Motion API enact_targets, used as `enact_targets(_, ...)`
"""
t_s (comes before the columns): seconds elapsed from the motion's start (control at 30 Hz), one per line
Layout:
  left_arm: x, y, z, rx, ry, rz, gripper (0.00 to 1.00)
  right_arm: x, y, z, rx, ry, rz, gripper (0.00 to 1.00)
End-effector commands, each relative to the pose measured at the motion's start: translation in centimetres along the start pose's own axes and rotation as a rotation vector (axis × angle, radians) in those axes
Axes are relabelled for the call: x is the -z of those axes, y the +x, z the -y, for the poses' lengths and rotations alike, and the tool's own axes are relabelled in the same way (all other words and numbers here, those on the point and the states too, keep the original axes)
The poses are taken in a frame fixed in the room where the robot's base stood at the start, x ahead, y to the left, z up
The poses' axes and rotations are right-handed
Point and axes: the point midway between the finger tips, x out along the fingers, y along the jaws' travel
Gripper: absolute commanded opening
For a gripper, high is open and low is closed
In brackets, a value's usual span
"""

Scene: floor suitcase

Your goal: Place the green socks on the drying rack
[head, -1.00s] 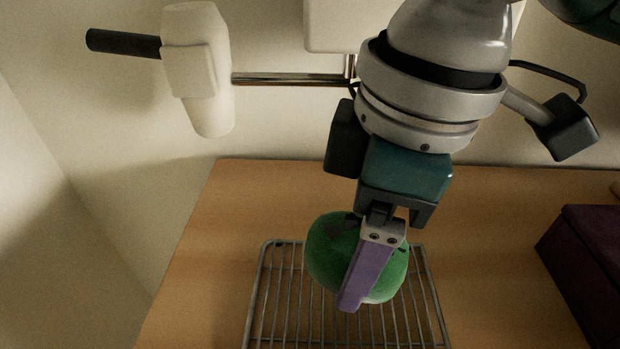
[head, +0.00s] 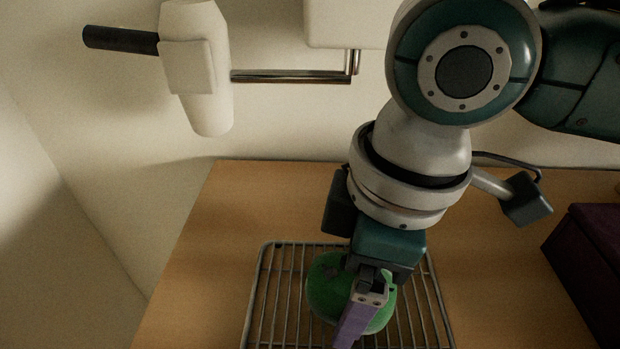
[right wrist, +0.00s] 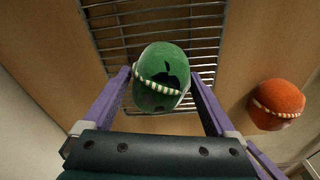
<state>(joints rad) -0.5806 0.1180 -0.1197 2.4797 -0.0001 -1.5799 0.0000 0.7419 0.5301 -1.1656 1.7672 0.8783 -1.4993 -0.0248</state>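The green socks (head: 322,285) are a rolled ball, with a striped band that shows in the right wrist view (right wrist: 173,65). My right gripper (head: 352,325) is pointing down over the drying rack (head: 262,290), a grey wire grid on the wooden surface. In the right wrist view its two purple fingers (right wrist: 161,78) lie against both sides of the ball, shut on it. The ball is over the rack's bars; I cannot tell whether it touches them. One finger and the wrist hide part of the ball in the head view. My left gripper is not in view.
An orange rolled ball (right wrist: 277,103) with a striped band lies beside the rack in the right wrist view. A dark purple box-like object (head: 590,265) stands at the right. A white wall fixture with a black handle (head: 120,40) is at the upper left. The wood left of the rack is clear.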

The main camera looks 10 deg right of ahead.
Motion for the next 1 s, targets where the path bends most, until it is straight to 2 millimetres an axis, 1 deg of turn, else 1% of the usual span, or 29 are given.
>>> enact_targets(0.07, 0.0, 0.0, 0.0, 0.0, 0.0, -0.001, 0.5, 0.0, 0.0, 0.0, 0.0, 0.0, 0.0, 1.0)
enact_targets(0.27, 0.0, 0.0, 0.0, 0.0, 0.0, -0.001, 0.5, 0.0, -0.1, 0.0, 0.0, 0.0, 0.0, 1.0)
enact_targets(0.37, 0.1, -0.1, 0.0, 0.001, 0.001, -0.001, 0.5, 0.1, -0.6, 0.0, -0.001, -0.001, -0.001, 1.0)
enact_targets(0.47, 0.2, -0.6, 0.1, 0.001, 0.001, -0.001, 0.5, 0.1, -2.1, -0.1, -0.001, -0.002, -0.003, 1.0)
enact_targets(0.7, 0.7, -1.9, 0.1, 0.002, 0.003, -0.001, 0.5, 0.2, -7.6, -0.1, -0.003, -0.001, -0.003, 1.0)
enact_targets(0.8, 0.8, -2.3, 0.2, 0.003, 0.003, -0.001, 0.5, 0.1, -9.6, -0.1, -0.002, -0.002, -0.002, 1.0)
enact_targets(0.9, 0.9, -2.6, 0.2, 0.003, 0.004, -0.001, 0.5, 0.1, -11.1, -0.1, -0.002, 0.001, -0.002, 1.0)
enact_targets(1.0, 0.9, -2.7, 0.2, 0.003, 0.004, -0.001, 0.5, 0.1, -11.9, -0.1, -0.001, 0.001, 0.0, 1.0)
